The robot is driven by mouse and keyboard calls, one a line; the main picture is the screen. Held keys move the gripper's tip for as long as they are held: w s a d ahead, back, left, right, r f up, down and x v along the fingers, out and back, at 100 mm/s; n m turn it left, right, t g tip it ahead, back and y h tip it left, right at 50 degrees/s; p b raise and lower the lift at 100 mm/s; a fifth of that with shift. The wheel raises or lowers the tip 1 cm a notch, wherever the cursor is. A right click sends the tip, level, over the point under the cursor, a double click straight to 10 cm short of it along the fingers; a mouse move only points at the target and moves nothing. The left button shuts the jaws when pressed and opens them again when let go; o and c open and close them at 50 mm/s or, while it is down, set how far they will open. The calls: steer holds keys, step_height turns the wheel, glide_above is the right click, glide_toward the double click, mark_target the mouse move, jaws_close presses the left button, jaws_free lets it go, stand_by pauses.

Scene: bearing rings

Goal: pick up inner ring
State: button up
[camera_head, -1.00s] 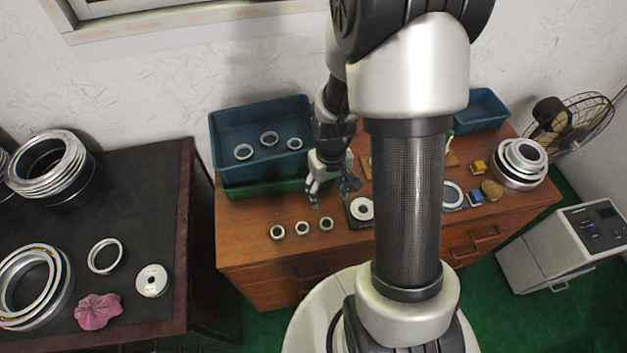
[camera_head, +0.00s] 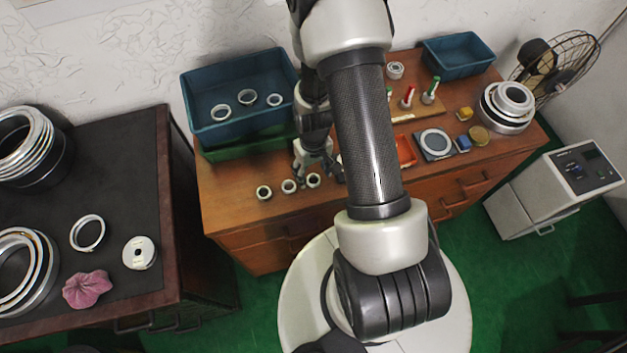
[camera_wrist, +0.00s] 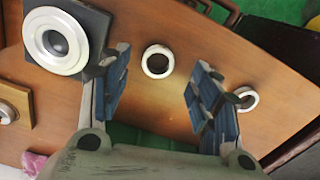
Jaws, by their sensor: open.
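Three small metal rings stand in a row near the front of the wooden cabinet top: a left ring (camera_head: 264,192), a middle ring (camera_head: 289,186) and a right ring (camera_head: 313,180). In the wrist view one small ring (camera_wrist: 157,61) lies between the lines of my fingers, a little beyond them. Another small ring (camera_wrist: 247,98) shows just outside the right finger; the third is not visible there. My gripper (camera_head: 318,172) is just behind the row. In the wrist view my gripper (camera_wrist: 155,88) is open, with nothing between its blue-padded fingers.
A blue bin (camera_head: 243,128) with several rings stands behind on the left. A white disc on a dark plate (camera_wrist: 78,12) is close beside the left finger. A red tray (camera_head: 406,150), bottles and a dark square plate (camera_head: 422,155) lie to the right.

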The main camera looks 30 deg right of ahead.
mark_target(313, 181)
step_height(313, 181, down, 4)
steer(key=shift+w+d+r+b, duration=0.1)
steer(key=shift+r+b, duration=0.15)
steer(key=shift+b, duration=0.1)
steer(key=c, duration=1.1)
steer(key=shift+r, duration=0.15)
steer(key=shift+c, duration=0.2)
